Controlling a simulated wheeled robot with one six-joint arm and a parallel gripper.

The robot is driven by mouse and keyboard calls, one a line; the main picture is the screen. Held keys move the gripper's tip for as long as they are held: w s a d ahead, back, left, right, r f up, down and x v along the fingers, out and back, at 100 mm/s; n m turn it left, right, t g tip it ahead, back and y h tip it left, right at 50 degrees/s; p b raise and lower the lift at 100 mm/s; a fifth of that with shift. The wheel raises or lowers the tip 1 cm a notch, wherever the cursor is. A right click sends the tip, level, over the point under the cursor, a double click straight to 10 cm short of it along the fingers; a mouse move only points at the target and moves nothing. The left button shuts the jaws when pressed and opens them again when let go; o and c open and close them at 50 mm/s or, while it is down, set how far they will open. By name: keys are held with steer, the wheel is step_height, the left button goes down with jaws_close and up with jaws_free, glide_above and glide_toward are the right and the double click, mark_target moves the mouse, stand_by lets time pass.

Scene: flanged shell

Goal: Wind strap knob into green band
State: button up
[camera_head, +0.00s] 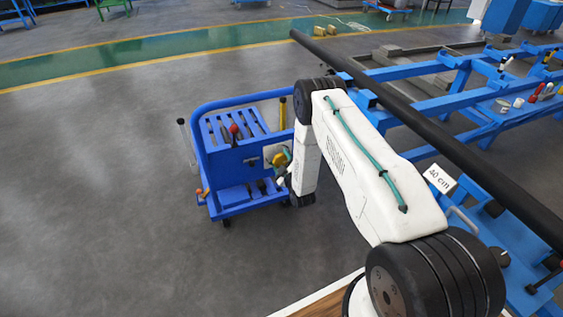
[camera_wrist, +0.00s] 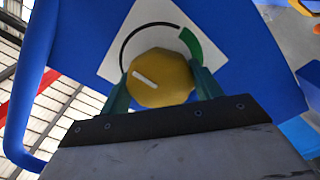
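The strap knob (camera_wrist: 165,88) is yellow, faceted and has a white pointer line, seen in the wrist view. It sits on a white diamond-shaped plate (camera_wrist: 118,42) on a blue panel. A black arc runs over the plate around the knob's upper left and ends at the green band (camera_wrist: 190,45) at upper right. The pointer line is on the knob's left side, pointing left and slightly up, away from the band. My gripper (camera_wrist: 160,71) has a green finger against each side of the knob and appears shut on it.
A blue cart (camera_head: 233,203) with slots and upright handles stands at my gripper's end of the arm. A long black pipe (camera_head: 440,140) lies on blue frames at the right, near my arm. The grey floor left of the cart is clear.

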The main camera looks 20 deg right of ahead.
steer(key=shift+m, duration=0.5)
steer(key=m, duration=0.4)
steer(key=shift+m, duration=0.4)
steer(key=m, duration=1)
steer(key=shift+m, duration=3)
steer(key=o, duration=1)
steer(key=shift+s, duration=0.1)
